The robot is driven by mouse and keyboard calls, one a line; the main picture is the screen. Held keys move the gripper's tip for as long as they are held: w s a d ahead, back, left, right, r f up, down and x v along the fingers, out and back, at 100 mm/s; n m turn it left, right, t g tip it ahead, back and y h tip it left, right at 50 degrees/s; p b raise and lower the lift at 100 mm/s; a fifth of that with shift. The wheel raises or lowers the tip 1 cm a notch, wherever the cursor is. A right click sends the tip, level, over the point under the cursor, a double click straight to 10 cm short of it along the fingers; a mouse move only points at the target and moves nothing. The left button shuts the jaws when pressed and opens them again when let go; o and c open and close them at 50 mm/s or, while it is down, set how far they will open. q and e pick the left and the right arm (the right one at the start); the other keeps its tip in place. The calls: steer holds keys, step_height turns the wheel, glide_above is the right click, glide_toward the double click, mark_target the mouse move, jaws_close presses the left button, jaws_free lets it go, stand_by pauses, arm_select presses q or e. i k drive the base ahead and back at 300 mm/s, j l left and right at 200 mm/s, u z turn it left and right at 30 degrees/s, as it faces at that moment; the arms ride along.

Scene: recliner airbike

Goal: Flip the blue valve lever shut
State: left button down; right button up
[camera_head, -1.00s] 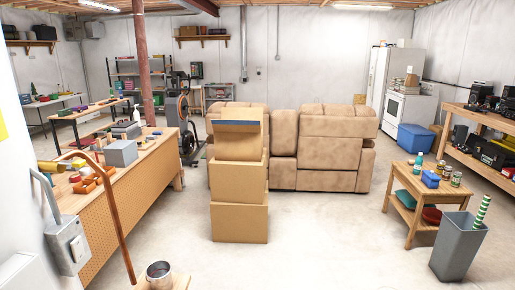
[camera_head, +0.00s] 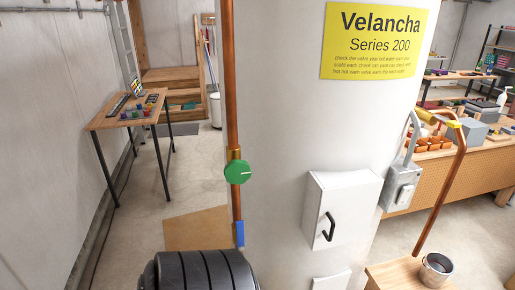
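A small blue part (camera_head: 239,234), which looks like the blue valve lever, sits low on a vertical copper pipe (camera_head: 232,100). It is upright and lies along the pipe, or just beside it. A round green knob (camera_head: 237,172) with a pale line across it is on the same pipe above the blue part. The valve body behind the blue part is too small to make out. Neither of my grippers is in view.
A black ribbed shape (camera_head: 200,272), which I cannot identify, fills the bottom edge below the pipe. A white box with a black handle (camera_head: 343,210) is on the wall at right. A table (camera_head: 125,110) stands at left. Bare floor (camera_head: 135,200) lies between.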

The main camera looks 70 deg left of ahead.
mark_target(240, 239)
steer(key=u, duration=2.35)
